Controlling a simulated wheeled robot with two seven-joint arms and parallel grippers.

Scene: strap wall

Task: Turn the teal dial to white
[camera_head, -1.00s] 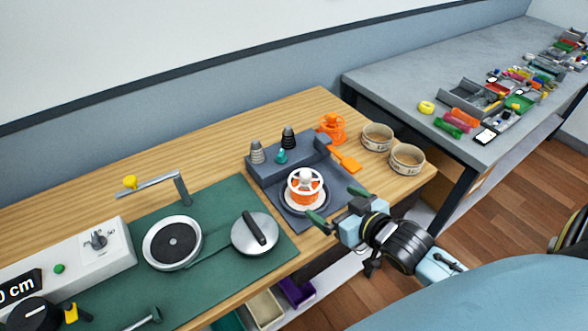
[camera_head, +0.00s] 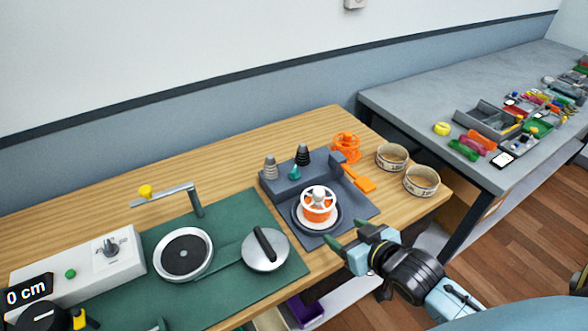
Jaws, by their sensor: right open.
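A small teal knob (camera_head: 294,172), which looks like the teal dial, stands on the raised back part of a dark grey device (camera_head: 350,213) on the wooden table. It is too small to read its pointing direction or any white mark. In front of it is a white-spoked wheel with an orange body (camera_head: 319,205). My right gripper (camera_head: 348,234) is open and empty, its green-tipped fingers near the front edge of the grey device, apart from the teal knob. My left gripper is not in view.
Grey (camera_head: 270,167) and black (camera_head: 303,155) ribbed cones flank the teal knob. An orange tool (camera_head: 358,178) and two round bowls (camera_head: 392,157) lie to the right. A green mat (camera_head: 220,225) with a round plate (camera_head: 183,254) and a silver lid (camera_head: 265,250) is at left.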

